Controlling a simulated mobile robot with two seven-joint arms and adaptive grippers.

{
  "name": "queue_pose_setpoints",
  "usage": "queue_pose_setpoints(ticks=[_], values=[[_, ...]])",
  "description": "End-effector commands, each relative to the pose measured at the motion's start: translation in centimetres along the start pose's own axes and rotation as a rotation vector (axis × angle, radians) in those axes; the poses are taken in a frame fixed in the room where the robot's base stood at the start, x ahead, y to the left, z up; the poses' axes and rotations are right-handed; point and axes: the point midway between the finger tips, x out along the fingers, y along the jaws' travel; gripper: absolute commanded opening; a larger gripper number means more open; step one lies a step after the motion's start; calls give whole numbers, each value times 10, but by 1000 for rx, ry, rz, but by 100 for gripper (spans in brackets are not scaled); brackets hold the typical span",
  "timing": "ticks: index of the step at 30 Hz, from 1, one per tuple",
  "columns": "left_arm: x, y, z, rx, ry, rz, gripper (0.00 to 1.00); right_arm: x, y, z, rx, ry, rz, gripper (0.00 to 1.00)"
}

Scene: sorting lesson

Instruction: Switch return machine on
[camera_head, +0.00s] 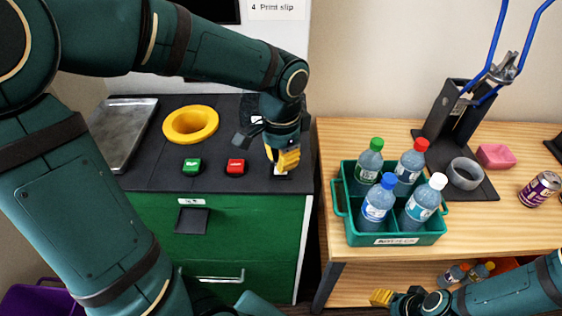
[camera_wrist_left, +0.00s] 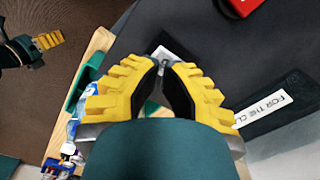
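The return machine is a green cabinet (camera_head: 240,235) with a dark top, a yellow ring (camera_head: 190,124), a green button (camera_head: 192,166) and a red button (camera_head: 236,167). My left gripper (camera_head: 285,163) points down at the top's right end, beyond the red button. In the left wrist view its yellow fingertips (camera_wrist_left: 162,62) come together over a pale plate (camera_wrist_left: 172,48) with a small grey part between them, perhaps a switch. Whether they touch it is unclear, and its position is hidden. My right gripper (camera_head: 385,299) is low at the front of the wooden table; its opening is unclear.
A teal crate (camera_head: 440,232) with several bottles stands on the wooden table (camera_head: 500,230). A black stand (camera_head: 447,125), grey ring (camera_head: 465,172), pink dish (camera_head: 496,156) and can (camera_head: 540,189) are right. A metal tray (camera_head: 125,130) lies left on the machine.

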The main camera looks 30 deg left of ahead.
Motion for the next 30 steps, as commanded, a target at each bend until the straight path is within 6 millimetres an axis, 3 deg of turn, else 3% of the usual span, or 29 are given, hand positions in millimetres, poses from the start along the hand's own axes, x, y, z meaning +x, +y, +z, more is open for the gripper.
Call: queue_pose_setpoints(ticks=[30], values=[[14,0,0,0,0,0,0,10,4,1,0,0,0,47]])
